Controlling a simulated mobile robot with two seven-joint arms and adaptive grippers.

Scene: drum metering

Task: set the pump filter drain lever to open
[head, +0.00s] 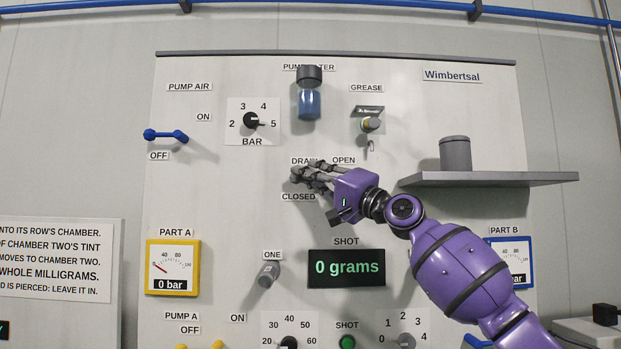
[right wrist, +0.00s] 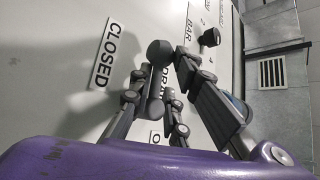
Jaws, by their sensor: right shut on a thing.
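The pump filter drain lever is mostly hidden by my right gripper (head: 308,174) in the head view. The CLOSED label (head: 298,197) is below the fingers and the OPEN label (head: 343,160) is above right. In the right wrist view the dark lever (right wrist: 157,80) with its round knob (right wrist: 160,52) shows between the fingers of my right gripper (right wrist: 160,75), near the CLOSED label (right wrist: 107,53). The right gripper is shut on the lever. The lever's exact angle is hard to tell. My left gripper is not in view.
The pump filter bowl (head: 309,104) and grease fitting (head: 370,124) are above the gripper. A grey shelf (head: 490,180) with a grey cup (head: 455,153) juts out at right. The shot display (head: 346,267) and a grey knob marked ONE (head: 268,273) are below.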

